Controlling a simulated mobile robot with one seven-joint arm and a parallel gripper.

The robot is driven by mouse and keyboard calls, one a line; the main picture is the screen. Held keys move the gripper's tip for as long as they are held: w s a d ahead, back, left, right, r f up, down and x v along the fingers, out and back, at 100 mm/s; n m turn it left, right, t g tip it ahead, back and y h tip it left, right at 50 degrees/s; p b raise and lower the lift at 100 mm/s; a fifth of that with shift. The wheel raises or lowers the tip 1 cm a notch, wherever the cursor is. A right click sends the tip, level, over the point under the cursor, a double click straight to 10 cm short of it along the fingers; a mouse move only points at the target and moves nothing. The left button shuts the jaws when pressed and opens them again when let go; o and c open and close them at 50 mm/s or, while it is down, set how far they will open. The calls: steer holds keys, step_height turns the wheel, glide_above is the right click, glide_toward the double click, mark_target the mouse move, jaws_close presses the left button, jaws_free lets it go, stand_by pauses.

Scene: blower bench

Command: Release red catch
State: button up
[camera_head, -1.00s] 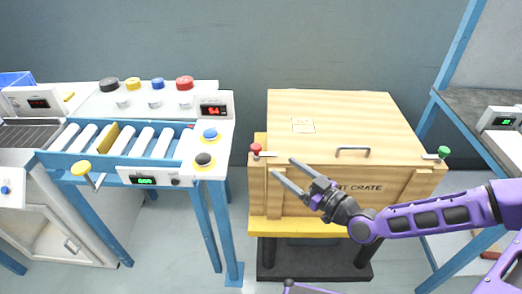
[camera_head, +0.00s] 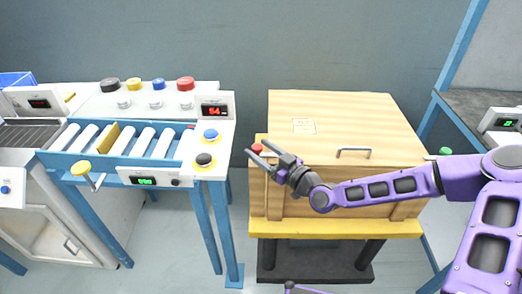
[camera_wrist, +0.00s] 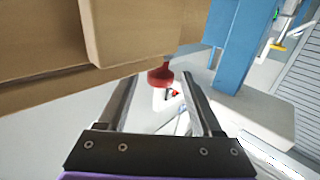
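The red catch (camera_head: 256,148) has a round red knob and sits at the left front edge of the wooden crate (camera_head: 340,110). My gripper (camera_head: 258,147) is open, with its fingers pointing left at the knob. In the wrist view the red knob (camera_wrist: 160,76) shows between the two spread fingertips, with a gap on each side. No clear contact shows. The catch's lower part is partly hidden by my gripper in the head view. The crate lid looks closed.
The green catch (camera_head: 445,151) at the crate's right is partly hidden by my arm. A metal handle (camera_head: 353,150) is on the lid's front. The crate rests on a yellow platform (camera_head: 300,228). A blue-framed roller bench (camera_head: 120,165) stands to the left, with a floor gap between.

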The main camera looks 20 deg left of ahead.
jaws_close()
steer(key=shift+s+m+t, duration=0.15)
steer(key=shift+m+t, duration=0.15)
steer(key=shift+t, duration=0.1)
steer(key=t+h, duration=0.1)
steer(key=m+t+h, duration=0.1)
steer(key=m+t+p, duration=0.1)
steer(key=shift+s+a+h, duration=0.2)
steer(key=shift+a+h, duration=0.05)
steer(key=shift+h, duration=0.15)
steer(key=m+t+h, duration=0.2)
steer(key=h, duration=0.1)
steer(key=m+t+h, duration=0.1)
steer(key=m, duration=0.1)
steer(key=shift+s+a+h, duration=0.1)
steer(key=shift+a+h, duration=0.15)
steer(key=shift+h, duration=0.15)
steer(key=m+t+h, duration=0.1)
steer(key=m+h, duration=0.1)
steer(key=h, duration=0.2)
steer(key=m+t+h+p, duration=0.1)
steer(key=m+h, duration=0.2)
steer(key=h, duration=0.1)
steer(key=shift+a, duration=0.2)
steer(key=shift+m, duration=0.3)
steer(key=shift+o, duration=0.7)
jaws_free()
